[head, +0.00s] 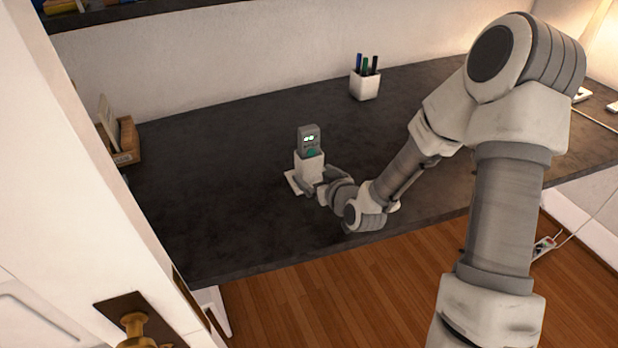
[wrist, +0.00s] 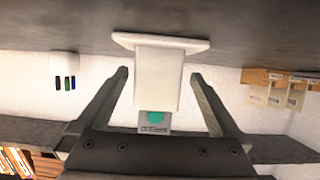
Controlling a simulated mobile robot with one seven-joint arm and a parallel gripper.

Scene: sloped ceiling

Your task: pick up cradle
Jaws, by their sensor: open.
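The white cradle (head: 309,167) stands upright on the dark desk, with a flat base plate and a grey handset (head: 309,138) seated in its top. In the wrist view the scene is upside down, and the cradle (wrist: 158,78) shows its pale block with the base plate above and the handset (wrist: 154,120) below. My gripper (wrist: 159,76) is open, with one finger on each side of the cradle's block and a visible gap at both sides. In the head view my gripper (head: 311,187) is low at the cradle's front, partly hiding it.
A white pen cup (head: 365,86) with several pens stands behind and to the right. A wooden organizer (head: 124,148) is at the desk's left end. The desk (head: 220,165) is bare around the cradle. A white door (head: 80,180) is at the left.

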